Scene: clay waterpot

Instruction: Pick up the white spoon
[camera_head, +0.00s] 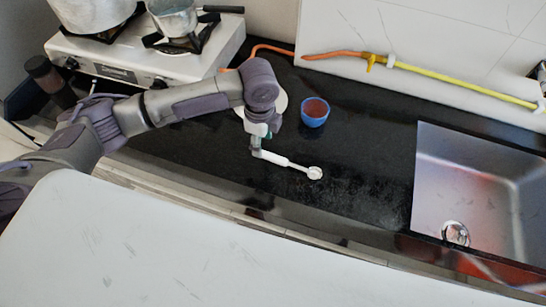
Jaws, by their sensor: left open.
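The white spoon (298,166) lies on the black countertop, its round end to the right and its handle running left towards my left gripper. My left gripper (257,151) is open and points down at the left end of the handle. The gripper partly covers that end, and I cannot tell whether the fingers touch it. My right gripper does not show.
A blue bowl (315,112) with reddish contents stands behind the spoon. A white stove (120,59) with pots is at the back left, a metal sink (470,180) at the right. Counter between spoon and sink is clear.

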